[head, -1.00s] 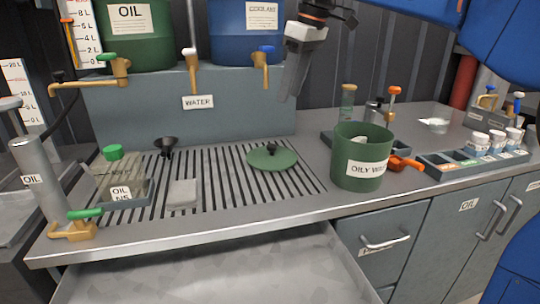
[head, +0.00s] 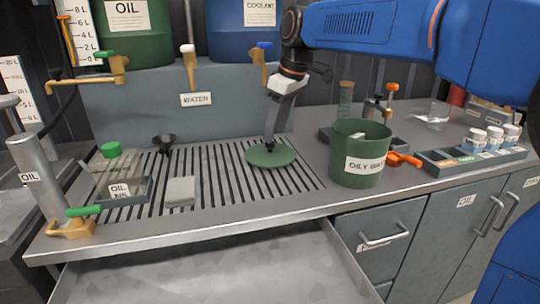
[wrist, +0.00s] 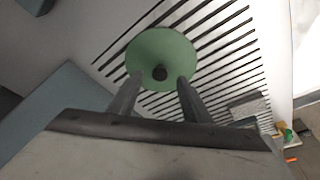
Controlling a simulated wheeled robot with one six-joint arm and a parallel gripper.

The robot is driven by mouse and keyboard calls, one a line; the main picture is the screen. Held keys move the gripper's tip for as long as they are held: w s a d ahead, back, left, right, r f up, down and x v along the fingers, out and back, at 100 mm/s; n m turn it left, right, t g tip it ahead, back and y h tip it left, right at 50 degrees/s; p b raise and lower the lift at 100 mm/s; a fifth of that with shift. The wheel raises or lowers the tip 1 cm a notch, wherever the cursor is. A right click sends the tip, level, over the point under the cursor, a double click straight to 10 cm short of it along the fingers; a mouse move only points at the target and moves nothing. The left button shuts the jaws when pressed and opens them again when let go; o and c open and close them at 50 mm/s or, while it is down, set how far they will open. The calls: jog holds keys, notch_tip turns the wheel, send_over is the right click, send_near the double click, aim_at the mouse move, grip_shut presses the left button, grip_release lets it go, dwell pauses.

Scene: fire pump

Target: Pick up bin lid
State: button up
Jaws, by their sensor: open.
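The bin lid (head: 270,156) is a round green disc with a dark knob in its middle. It lies flat on the slatted drain grate of the counter. My gripper (head: 270,142) points down over the lid, its fingertips close to the knob in the head view. In the wrist view the lid (wrist: 163,57) shows whole, and its dark knob (wrist: 160,73) lies between the two fingers of my gripper (wrist: 158,82), with gaps on both sides. The gripper is open and holds nothing. The green bin (head: 358,174), labelled oily waste, stands open to the right.
Brass taps (head: 188,68) stick out behind. A tray of small jars (head: 470,158) is at the right. An open drawer is below.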

aim_at(270, 150)
jog(key=x, duration=0.4)
jog(key=shift+a, duration=0.2)
grip_shut()
